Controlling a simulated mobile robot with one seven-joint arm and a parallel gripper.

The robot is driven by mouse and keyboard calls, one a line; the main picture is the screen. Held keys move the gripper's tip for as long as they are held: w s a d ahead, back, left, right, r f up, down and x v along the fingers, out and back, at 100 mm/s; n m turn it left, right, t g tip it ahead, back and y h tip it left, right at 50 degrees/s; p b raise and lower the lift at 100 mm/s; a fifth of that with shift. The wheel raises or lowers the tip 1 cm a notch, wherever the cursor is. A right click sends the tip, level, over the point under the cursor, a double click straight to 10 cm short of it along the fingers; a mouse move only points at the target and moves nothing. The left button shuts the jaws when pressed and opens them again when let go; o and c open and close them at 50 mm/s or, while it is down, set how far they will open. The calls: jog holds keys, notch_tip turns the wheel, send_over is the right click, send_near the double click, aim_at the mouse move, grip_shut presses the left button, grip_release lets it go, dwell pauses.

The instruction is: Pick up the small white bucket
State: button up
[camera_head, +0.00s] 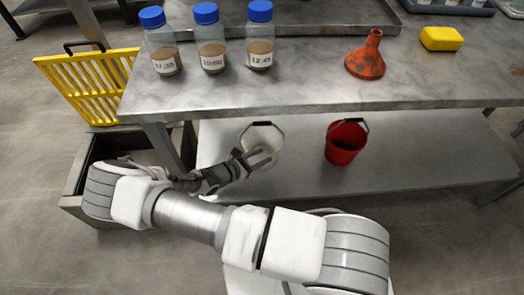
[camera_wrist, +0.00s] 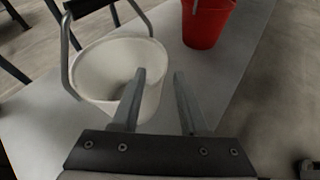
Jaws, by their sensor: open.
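The small white bucket (camera_head: 266,138) stands on the lower shelf (camera_head: 290,175) under the metal table. Its handle with a dark grip is raised above the rim. In the wrist view the white bucket (camera_wrist: 110,62) is at the upper left, open at the top and looking empty. My gripper (camera_head: 262,158) is at the bucket's near side, and its fingers partly cover it. In the wrist view my gripper (camera_wrist: 158,75) has its fingers apart. The left finger overlaps the bucket's near rim, and the right finger is outside it. I cannot tell whether either touches the bucket.
A red bucket (camera_head: 345,143) stands right of the white one, also in the wrist view (camera_wrist: 206,20). The tabletop (camera_head: 300,85) overhangs the shelf and holds several blue-capped bottles, an orange funnel (camera_head: 366,62) and a yellow sponge (camera_head: 441,38). A yellow grate (camera_head: 90,85) stands at left.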

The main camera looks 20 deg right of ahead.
aim_at(272, 153)
jog(key=b+x, duration=0.2)
jog(key=x, duration=0.3)
jog(key=shift+d+f+b, duration=0.25)
jog(key=shift+f+b, duration=0.05)
jog(key=shift+w+d, duration=0.1)
jog(key=shift+d, duration=0.15)
jog(key=shift+c, duration=0.3)
grip_shut()
jog(key=shift+a+f, duration=0.1)
dwell(0.6)
